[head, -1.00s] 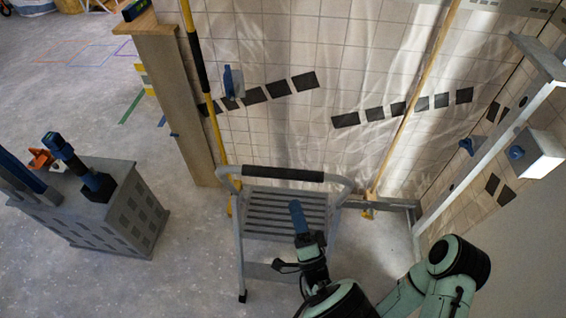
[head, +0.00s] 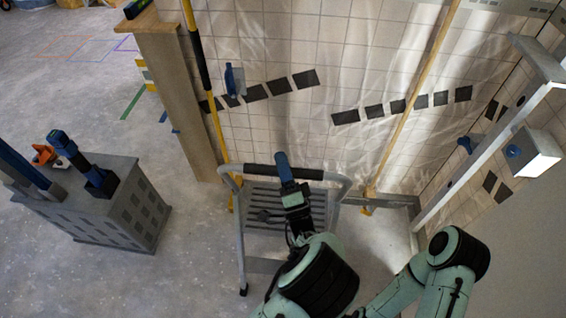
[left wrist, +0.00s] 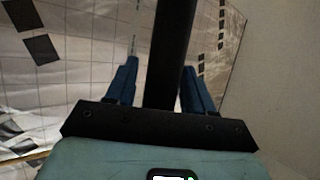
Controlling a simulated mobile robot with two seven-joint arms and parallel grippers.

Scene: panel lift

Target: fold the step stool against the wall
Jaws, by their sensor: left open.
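The grey step stool (head: 241,225) stands unfolded on the floor in front of the tiled wall (head: 350,60). Its ribbed step and curved top rail show in the head view. The rail has a black grip (head: 258,169). My left gripper (head: 285,165) is at this grip, covering its middle part. In the left wrist view my left gripper (left wrist: 160,72) is open, with one blue finger on each side of a black bar (left wrist: 173,45), apparently the grip. I cannot tell whether the fingers touch it. My right gripper is not in view.
A grey box (head: 120,215) with tools on top stands at the left. A wooden post (head: 180,100) and a yellow pole (head: 216,125) are left of the stool. Another pole (head: 410,100) leans at the right, near a metal frame (head: 480,155). Floor between box and stool is clear.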

